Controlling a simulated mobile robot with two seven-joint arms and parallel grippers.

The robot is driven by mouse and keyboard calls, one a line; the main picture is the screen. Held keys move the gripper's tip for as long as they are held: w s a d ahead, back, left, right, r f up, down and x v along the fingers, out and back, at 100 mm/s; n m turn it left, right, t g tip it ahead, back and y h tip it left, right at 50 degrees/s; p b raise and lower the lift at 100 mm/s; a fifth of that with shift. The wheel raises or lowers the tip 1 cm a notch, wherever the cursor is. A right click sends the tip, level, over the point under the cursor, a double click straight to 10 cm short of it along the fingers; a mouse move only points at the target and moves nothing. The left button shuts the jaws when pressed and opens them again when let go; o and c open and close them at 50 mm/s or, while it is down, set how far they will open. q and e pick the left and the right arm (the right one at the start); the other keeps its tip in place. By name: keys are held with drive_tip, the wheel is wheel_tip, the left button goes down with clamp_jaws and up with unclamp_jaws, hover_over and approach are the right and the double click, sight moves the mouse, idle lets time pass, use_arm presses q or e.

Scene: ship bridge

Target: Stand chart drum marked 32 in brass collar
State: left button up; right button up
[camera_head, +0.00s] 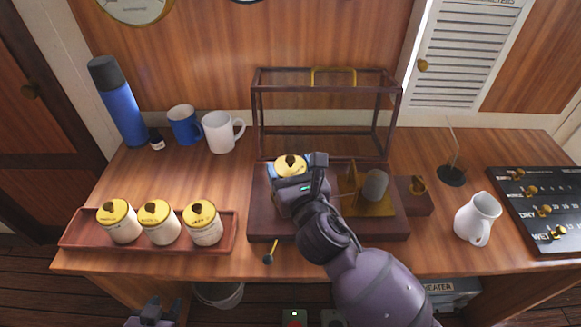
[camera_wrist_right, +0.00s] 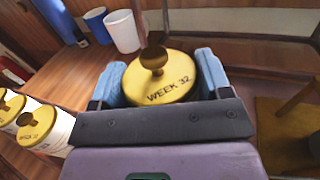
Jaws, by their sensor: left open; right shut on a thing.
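The chart drum marked WEEK 32 (camera_wrist_right: 165,82) has a brass lid with a knob. My right gripper (camera_wrist_right: 160,88) is shut on it, with a blue pad on each side. In the head view the drum's lid (camera_head: 291,166) shows just beyond my right gripper (camera_head: 297,182), over the left part of the dark instrument base (camera_head: 262,222). The gripper hides the drum's lower part. I cannot tell whether the drum touches the base. The brass collar is not clearly visible. My left gripper (camera_head: 155,312) is open and empty at the bottom edge, in front of the desk.
Three similar lidded drums stand in a red-brown tray (camera_head: 80,242) at left. A framed clear case (camera_head: 325,110) stands behind the base. A brass bracket and grey cylinder (camera_head: 374,186) stand right of the gripper. Mugs, a blue flask (camera_head: 120,108) and a white jug (camera_head: 478,217) stand around.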

use_arm(q)
drive_tip(key=shift+w+r+p, duration=0.15)
drive_tip(key=shift+r+p, duration=0.15)
drive_tip(key=shift+r, duration=0.2)
use_arm(e)
drive_tip(key=shift+r, duration=0.1)
use_arm(q)
drive_tip(key=shift+w, duration=0.2)
drive_tip(key=shift+f, duration=0.15)
use_arm(e)
drive_tip(key=shift+f, duration=0.4)
use_arm(q)
drive_tip(key=shift+s+f+b, duration=0.3)
drive_tip(key=shift+f+b, duration=0.05)
use_arm(e)
drive_tip(key=shift+f, duration=0.3)
drive_tip(key=o, duration=0.8)
drive_tip(key=shift+c, duration=0.2)
use_arm(q)
drive_tip(key=shift+r, duration=0.15)
use_arm(e)
drive_tip(key=shift+s, duration=0.15)
